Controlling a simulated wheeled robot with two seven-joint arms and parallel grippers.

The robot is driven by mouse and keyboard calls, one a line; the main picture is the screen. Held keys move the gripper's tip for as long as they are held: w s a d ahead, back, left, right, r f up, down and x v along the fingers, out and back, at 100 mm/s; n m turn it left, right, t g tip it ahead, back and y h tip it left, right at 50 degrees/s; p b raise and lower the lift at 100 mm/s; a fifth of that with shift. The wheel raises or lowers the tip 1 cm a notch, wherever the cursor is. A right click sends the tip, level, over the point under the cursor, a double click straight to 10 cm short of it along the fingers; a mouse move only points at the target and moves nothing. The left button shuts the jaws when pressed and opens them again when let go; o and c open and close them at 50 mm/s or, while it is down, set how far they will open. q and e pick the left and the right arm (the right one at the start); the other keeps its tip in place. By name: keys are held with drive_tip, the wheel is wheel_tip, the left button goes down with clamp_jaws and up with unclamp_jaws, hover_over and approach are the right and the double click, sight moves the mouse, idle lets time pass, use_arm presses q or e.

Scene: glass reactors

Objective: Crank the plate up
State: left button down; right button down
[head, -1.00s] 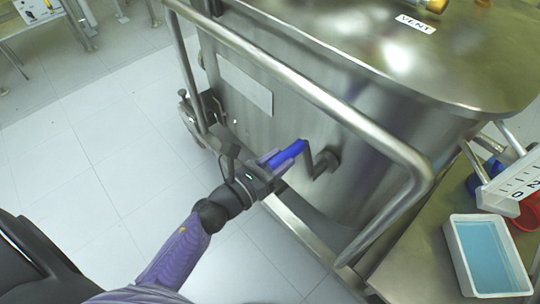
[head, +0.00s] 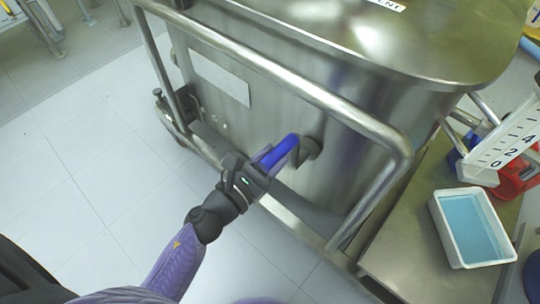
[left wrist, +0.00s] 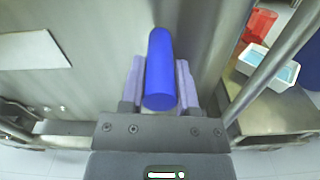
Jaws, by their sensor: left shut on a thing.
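The crank has a blue handle (head: 279,153) and a dark metal arm and hub (head: 310,148) on the side of a steel vessel (head: 235,115). My left gripper (head: 264,163) is shut on the blue handle, which sticks out beyond the fingers towards the vessel. In the left wrist view the blue handle (left wrist: 160,70) lies between the two pale purple fingers of the left gripper (left wrist: 160,85). The crank arm is hidden there behind the handle. The plate cannot be made out in these views. My right gripper is not in view.
A steel tube rail (head: 300,88) runs around the vessel close to my left arm. At right, a white tray of blue liquid (head: 471,226) stands on a metal platform (head: 405,255), near a white numbered scale (head: 512,146) and a red container (head: 516,176).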

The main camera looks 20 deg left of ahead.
use_arm(q)
drive_tip(key=shift+s+f, duration=0.1)
drive_tip(key=shift+f, duration=0.15)
drive_tip(key=shift+c, duration=1.8)
unclamp_jaws()
drive_tip(key=shift+r, duration=0.1)
drive_tip(key=v, duration=0.9)
drive_tip(key=shift+s+a, duration=0.15)
drive_tip(key=shift+s, duration=0.2)
drive_tip(key=shift+s, duration=0.1)
